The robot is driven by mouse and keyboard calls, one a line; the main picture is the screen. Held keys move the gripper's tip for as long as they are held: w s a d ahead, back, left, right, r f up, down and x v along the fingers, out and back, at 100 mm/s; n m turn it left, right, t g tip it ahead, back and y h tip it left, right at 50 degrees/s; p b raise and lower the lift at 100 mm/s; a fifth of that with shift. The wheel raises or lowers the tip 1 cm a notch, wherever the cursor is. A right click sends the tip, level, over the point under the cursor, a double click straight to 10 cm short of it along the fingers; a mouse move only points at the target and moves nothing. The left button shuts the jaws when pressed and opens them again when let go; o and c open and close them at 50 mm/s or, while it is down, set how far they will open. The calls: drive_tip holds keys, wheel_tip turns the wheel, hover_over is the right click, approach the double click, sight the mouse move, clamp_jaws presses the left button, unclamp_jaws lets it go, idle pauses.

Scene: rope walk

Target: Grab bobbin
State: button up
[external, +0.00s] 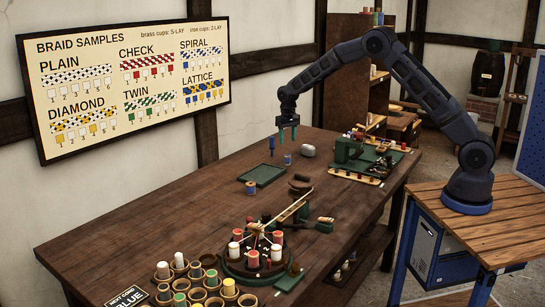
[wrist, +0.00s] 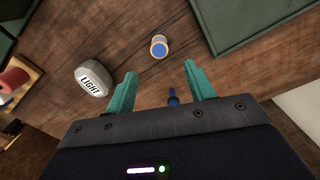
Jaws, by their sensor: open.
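A small blue bobbin (external: 287,160) with a pale top stands on the table between the green tray and the grey weight. It also shows in the wrist view (wrist: 159,47), ahead of my fingertips. My gripper (external: 288,133) is open and empty, pointing down above the table near this bobbin, apart from it. Its two green fingers (wrist: 162,82) show in the wrist view. A slim dark blue piece (wrist: 173,97) shows between them, partly hidden by the gripper body. Another blue bobbin (external: 251,188) stands at the tray's near left corner.
The grey weight marked LIGHT (wrist: 92,81) and green tray (external: 261,175) flank the bobbin. A braiding stand with red and white bobbins (external: 256,254) and several cups (external: 190,287) fill the near end. A green device (external: 349,150) stands right. The table's left part is clear.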

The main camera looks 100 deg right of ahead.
sight(288, 155)
wheel_tip(288, 155, down, 8)
drive_tip(key=shift+a+f, duration=0.15)
idle(0.4)
drive_tip(key=shift+c, duration=0.4)
drive_tip(key=c, duration=1)
